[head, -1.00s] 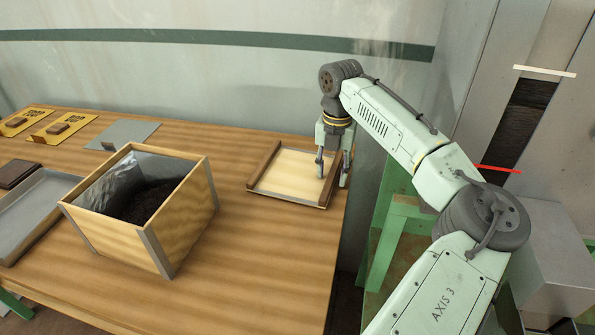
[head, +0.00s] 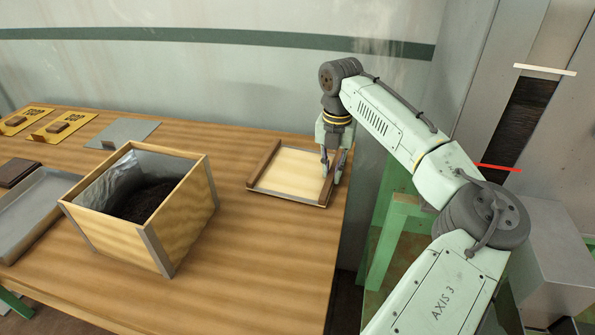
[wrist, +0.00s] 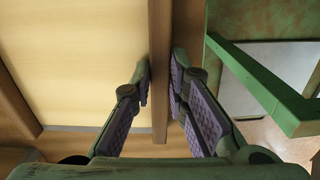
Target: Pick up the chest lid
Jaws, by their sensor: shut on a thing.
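The chest lid (head: 288,173) is a pale wooden panel with darker brown battens along two opposite sides. It lies flat on the wooden table near its right end. My gripper (head: 333,176) is at the lid's right batten. In the wrist view the brown batten (wrist: 159,75) runs between the two fingers of my gripper (wrist: 160,82), with the pale panel (wrist: 80,60) on the left. The fingers are shut on the batten. The open chest (head: 165,235), a wooden box with metal corners and dark material inside, stands left of the lid.
Yellow plates (head: 58,128) with brown blocks are at the back left. The table's right edge is close to the lid, with a green frame (head: 398,215) beyond it.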

